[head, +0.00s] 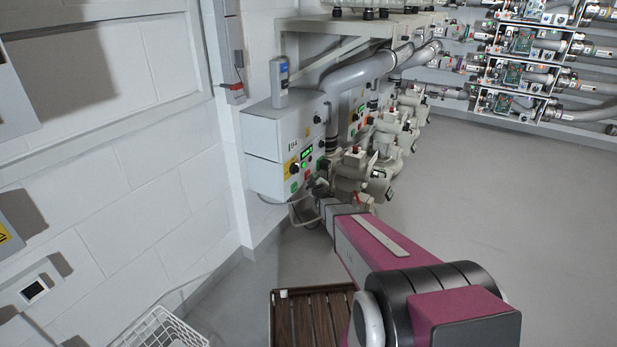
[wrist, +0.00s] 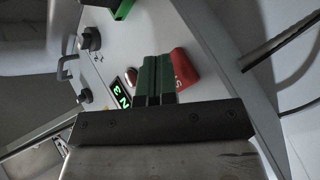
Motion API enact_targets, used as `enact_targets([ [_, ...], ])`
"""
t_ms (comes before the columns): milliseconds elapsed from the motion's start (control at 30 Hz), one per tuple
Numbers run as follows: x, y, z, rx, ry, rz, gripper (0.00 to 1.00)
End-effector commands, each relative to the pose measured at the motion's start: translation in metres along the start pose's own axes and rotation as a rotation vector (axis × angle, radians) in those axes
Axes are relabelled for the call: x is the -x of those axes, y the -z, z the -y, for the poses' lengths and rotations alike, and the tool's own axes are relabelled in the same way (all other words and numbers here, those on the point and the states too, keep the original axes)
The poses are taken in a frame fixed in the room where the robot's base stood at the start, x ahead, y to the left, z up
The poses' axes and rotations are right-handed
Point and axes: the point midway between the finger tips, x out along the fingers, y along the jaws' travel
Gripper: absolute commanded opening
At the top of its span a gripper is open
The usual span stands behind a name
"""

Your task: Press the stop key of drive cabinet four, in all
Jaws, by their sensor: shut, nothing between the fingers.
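The drive cabinet (head: 270,150) is a pale grey box on the wall in the head view, with a small label that seems to end in 4. Its sloped front carries a lit green display (head: 306,154) and small coloured keys. In the wrist view a red key (wrist: 185,68) with partly hidden white lettering, seemingly starting ST, stands on the panel. My gripper (wrist: 155,58) is shut and empty, its green fingers pointing at the panel. The fingertips overlap the left side of the red key in the picture; I cannot tell whether they touch it. In the head view my gripper (head: 318,187) is small by the cabinet's lower front.
The wrist view shows the lit display (wrist: 122,98), a silver button (wrist: 131,77) and black knobs (wrist: 90,40) close by. Beige blowers (head: 360,175) and grey pipes stand right of the cabinet. A slatted brown platform (head: 310,318) and white basket (head: 165,330) are below. Open floor lies right.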

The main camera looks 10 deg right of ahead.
Motion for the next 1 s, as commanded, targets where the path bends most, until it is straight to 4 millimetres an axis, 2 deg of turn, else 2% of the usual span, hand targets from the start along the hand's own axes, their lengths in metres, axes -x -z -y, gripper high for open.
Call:
enact_targets([
  [667, -0.002, 0.002, 0.002, 0.001, 0.000, 0.000, 0.00],
  [1000, 0.008, -0.005, -0.006, 0.001, 0.000, 0.000, 0.00],
])
